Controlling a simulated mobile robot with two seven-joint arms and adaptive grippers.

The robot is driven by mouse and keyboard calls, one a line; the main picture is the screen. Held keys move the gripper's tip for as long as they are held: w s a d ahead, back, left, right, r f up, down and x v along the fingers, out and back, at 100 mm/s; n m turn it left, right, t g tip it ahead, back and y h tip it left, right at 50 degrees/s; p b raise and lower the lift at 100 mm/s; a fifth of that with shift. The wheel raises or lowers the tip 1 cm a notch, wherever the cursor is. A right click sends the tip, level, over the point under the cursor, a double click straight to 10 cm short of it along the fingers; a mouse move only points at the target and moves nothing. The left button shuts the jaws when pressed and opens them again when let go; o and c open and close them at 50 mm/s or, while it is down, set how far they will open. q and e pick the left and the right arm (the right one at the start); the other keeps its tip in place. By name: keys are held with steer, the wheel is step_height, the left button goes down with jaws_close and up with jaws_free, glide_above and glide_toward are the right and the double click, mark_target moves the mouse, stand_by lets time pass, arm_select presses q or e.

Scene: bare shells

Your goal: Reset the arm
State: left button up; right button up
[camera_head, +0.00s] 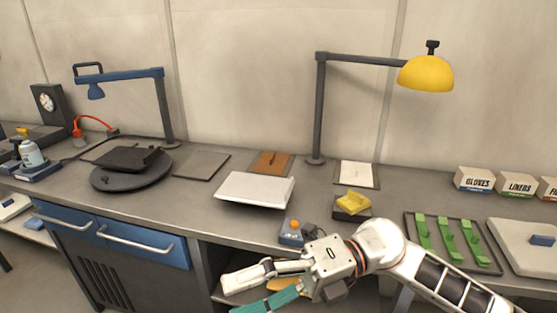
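My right arm comes in from the lower right, and its white and grey gripper (240,294) points left at the bottom middle, in front of the bench's front edge. One finger is pale and the other teal. They stand apart with a gap between them, and I see nothing held. The lower finger's end is near the bottom edge of the picture. My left arm and gripper are not in view.
The grey bench (200,200) stands close behind the gripper. A small blue box with an orange knob (293,231) is nearest it. An open shelf (240,262) lies below.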

steer(key=w+d+m+t+y, duration=0.2)
steer(key=w+m+t+y, duration=0.4)
steer(key=w+m+t, duration=0.5)
steer(key=w+d+f+m+t+h, duration=0.4)
steer(key=d+f+m+t+h, duration=0.55)
steer(key=m, duration=0.65)
steer(key=s+d+f+m+t+h, duration=0.1)
steer(key=d+f+m+h, duration=0.25)
steer(key=f, duration=0.45)
steer(key=s+d+f+m+t+h, duration=0.1)
steer(key=s+d+f+m+h, duration=0.2)
steer(key=f, duration=0.4)
steer(key=s+d+f+m+g+h, duration=0.1)
steer(key=s+d+f+m+g, duration=0.1)
steer(key=s+f, duration=0.3)
steer(key=s+d+f+m+g+h, duration=0.2)
steer(key=s+d+f, duration=0.3)
steer(key=f, duration=0.6)
steer(key=shift+s+d+f+m+g+h, duration=0.3)
steer(key=shift+s+m+g, duration=0.15)
steer(key=shift+s+g, duration=0.15)
